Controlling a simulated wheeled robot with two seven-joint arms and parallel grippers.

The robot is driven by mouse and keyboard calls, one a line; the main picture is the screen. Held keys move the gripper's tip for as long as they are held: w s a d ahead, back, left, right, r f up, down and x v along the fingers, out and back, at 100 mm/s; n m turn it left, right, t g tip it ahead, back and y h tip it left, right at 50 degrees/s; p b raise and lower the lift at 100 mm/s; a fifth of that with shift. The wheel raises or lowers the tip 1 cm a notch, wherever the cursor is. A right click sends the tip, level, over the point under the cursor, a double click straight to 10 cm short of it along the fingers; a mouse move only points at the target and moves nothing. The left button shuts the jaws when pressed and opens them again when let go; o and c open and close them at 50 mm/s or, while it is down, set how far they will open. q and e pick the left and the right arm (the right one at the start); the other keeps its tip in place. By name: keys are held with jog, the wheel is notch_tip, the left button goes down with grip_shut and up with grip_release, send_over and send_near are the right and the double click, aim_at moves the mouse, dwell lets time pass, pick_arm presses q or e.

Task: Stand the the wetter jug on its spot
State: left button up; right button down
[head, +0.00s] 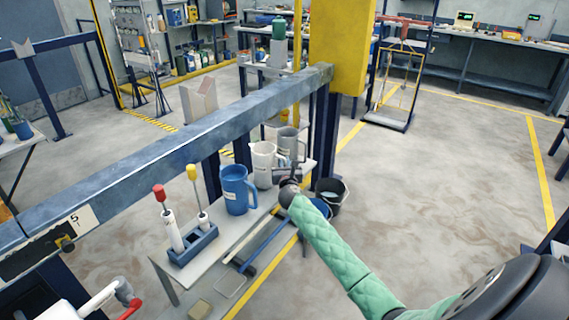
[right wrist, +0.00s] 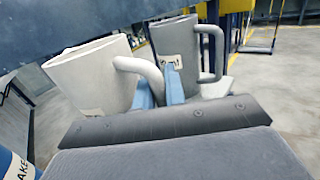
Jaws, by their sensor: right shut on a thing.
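A white jug (head: 263,165) with a small label stands on or just over the narrow side bench, between a blue jug (head: 236,190) and a grey jug (head: 287,143). I cannot read which label says wetter. My right gripper (head: 291,178) reaches in from the lower right, at the jugs' handle side. In the right wrist view its pale blue fingers (right wrist: 160,88) are closed around the white jug's handle (right wrist: 148,72). The white jug (right wrist: 90,80) is left of the fingers and the grey jug (right wrist: 176,58) is just behind. I cannot tell whether the white jug's base touches the bench.
A blue-grey beam (head: 170,145) runs above and behind the bench (head: 222,240). A blue holder (head: 193,245) with red- and yellow-topped tools stands at its near end. A dark bucket (head: 331,195) is on the floor by the far end. The floor at right is clear.

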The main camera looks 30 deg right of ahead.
pick_arm(q)
jog(key=shift+f, duration=0.3)
pick_arm(e)
jog(key=shift+f, duration=0.4)
jog(key=c, duration=1.4)
grip_release()
jog(key=shift+o, duration=0.2)
pick_arm(q)
jog(key=shift+d, duration=0.1)
pick_arm(e)
jog(key=shift+f, duration=0.1)
pick_arm(q)
jog(key=shift+w+d+f+t+b, duration=0.15)
jog(key=shift+w+d+f+b, duration=0.1)
jog(key=shift+d+f+b, duration=0.2)
jog(key=shift+w+d+f+t+b, duration=0.2)
jog(key=shift+d+f+b, duration=0.15)
jog(key=shift+d+f, duration=0.2)
pick_arm(e)
jog(key=v, duration=0.7)
jog(key=shift+s+a, duration=0.15)
jog(key=shift+s, duration=0.2)
